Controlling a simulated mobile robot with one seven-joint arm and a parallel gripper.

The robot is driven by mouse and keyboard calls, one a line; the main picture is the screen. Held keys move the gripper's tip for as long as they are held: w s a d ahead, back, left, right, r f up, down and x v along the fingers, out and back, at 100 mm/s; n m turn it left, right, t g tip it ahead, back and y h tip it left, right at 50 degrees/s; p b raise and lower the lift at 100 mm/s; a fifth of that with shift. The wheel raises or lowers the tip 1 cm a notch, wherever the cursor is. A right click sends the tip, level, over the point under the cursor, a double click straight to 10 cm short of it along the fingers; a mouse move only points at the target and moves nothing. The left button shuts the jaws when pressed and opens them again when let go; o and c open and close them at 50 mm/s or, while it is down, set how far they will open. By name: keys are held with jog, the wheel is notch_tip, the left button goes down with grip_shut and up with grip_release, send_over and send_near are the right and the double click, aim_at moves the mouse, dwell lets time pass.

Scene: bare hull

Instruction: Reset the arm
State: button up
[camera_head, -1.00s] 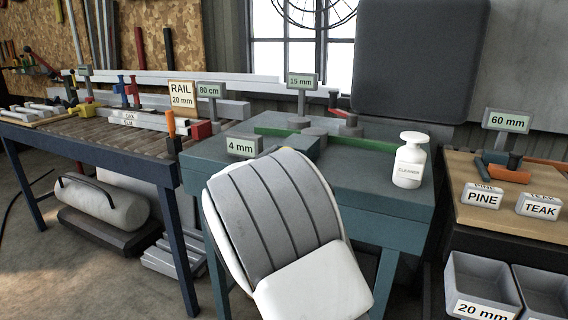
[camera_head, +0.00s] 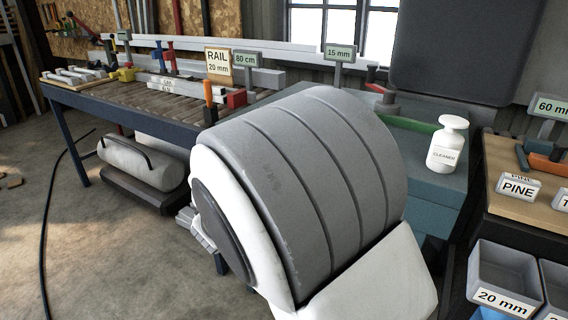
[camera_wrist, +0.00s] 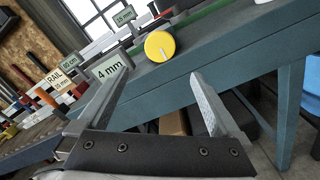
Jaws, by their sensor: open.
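My gripper (camera_wrist: 157,76) shows in the wrist view with its two grey fingers spread wide apart and nothing between them. The fingers point toward the teal workbench (camera_wrist: 232,50), whose front edge runs tilted across the picture. A round yellow thing (camera_wrist: 159,46) with a pale slot lies on the bench beyond the fingertips. In the head view my grey and white arm fills the middle foreground. It hides the gripper and much of the teal bench (camera_head: 440,185).
A white cleaner bottle (camera_head: 447,145) stands on the teal bench. A wooden-topped bench (camera_head: 500,155) with a PINE block (camera_head: 518,187) is at right, with grey bins (camera_head: 503,270) below. A blue-framed roller table (camera_head: 130,107) is at left. The floor (camera_head: 110,240) at left is mostly clear.

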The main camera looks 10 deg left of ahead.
jog(key=shift+s+a, duration=0.2)
jog(key=shift+s, duration=0.4)
jog(key=s+d+m+g+h, duration=0.25)
jog(key=d+m+g, duration=0.25)
jog(key=d, duration=0.6)
jog(key=s+d+m+g+h, duration=0.1)
jog(key=s+d+m+g, duration=0.4)
jog(key=d, duration=0.6)
jog(key=s+d+m+g+y, duration=0.2)
jog(key=s+d+m+y, duration=0.15)
jog(key=s+m, duration=0.35)
jog(key=s+d+m+g+y, duration=0.1)
jog(key=s+d+m+y, duration=0.3)
jog(key=s, duration=0.5)
jog(key=s+a+r+m+y+p, duration=0.1)
jog(key=r+m+p, duration=0.1)
jog(key=r+p, duration=1)
jog(key=s+a+r+m+t+y+p, duration=0.1)
jog(key=s+a+r+m+p, duration=0.1)
jog(key=r+p, duration=1)
jog(key=shift+a+r+t, duration=0.3)
jog(key=shift+r, duration=0.15)
